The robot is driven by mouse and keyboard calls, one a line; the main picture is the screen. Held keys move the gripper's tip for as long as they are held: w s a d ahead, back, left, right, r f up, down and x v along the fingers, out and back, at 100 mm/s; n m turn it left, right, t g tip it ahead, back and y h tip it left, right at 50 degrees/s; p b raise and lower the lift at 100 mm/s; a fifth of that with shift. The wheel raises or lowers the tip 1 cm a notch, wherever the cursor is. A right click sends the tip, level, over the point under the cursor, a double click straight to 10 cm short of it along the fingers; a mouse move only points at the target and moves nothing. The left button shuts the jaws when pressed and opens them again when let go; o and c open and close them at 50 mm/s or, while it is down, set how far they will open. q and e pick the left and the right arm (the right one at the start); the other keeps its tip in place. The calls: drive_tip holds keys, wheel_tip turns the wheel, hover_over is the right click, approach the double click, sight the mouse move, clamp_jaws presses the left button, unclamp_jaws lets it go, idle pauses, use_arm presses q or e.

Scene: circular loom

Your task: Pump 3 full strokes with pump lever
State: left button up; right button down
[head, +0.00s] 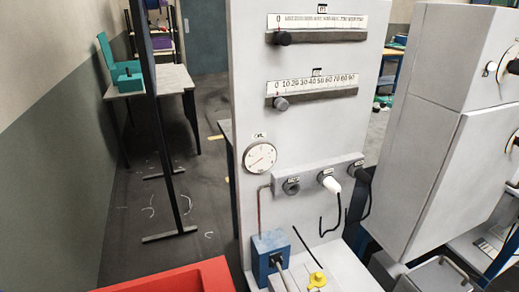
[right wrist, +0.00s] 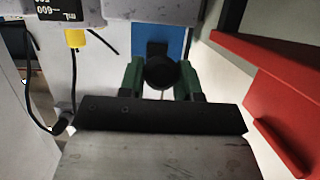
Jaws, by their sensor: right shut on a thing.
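The pump is a blue block (head: 270,247) at the foot of the pale upright panel in the head view, with a grey lever rod (head: 281,268) running down from it toward the bottom edge. In the right wrist view my right gripper (right wrist: 160,78) has its green fingers on both sides of the lever's round black knob (right wrist: 158,68), shut on it. The blue pump block (right wrist: 160,35) shows behind the knob. The lever's far end is cut off in the head view. My left gripper is in neither view.
The panel (head: 250,110) carries two slider scales, a round gauge (head: 260,156) and a row of ports (head: 328,180) with black cables. A yellow fitting (head: 317,280) is right of the lever. A red surface (head: 175,280) lies left. A grey cabinet (head: 435,180) stands right.

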drive_tip(key=r+p, duration=0.2)
drive_tip(key=r, duration=0.1)
drive_tip(key=r+p, duration=0.1)
drive_tip(key=r, duration=0.1)
drive_tip(key=shift+s+r, duration=0.2)
drive_tip(key=shift+s, duration=0.05)
drive_tip(key=r+p, duration=0.3)
drive_tip(key=w+r+p, duration=0.1)
drive_tip(key=r, duration=0.1)
drive_tip(key=shift+a+r+p, duration=0.15)
drive_tip(key=shift+r+p, duration=0.1)
drive_tip(key=shift+p, duration=0.05)
use_arm(q)
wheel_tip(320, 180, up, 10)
drive_tip(key=p, duration=0.1)
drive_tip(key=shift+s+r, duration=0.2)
use_arm(e)
drive_tip(key=shift+w+a+r, duration=0.1)
drive_tip(key=shift+w+r, duration=0.25)
drive_tip(key=shift+r, duration=0.2)
drive_tip(key=shift+w+r, duration=0.3)
drive_tip(key=shift+r, duration=0.2)
drive_tip(key=c, duration=1)
unclamp_jaws()
drive_tip(key=shift+s, duration=0.1)
drive_tip(key=o, duration=0.3)
drive_tip(key=shift+s+f, duration=0.1)
drive_tip(key=shift+s, duration=0.05)
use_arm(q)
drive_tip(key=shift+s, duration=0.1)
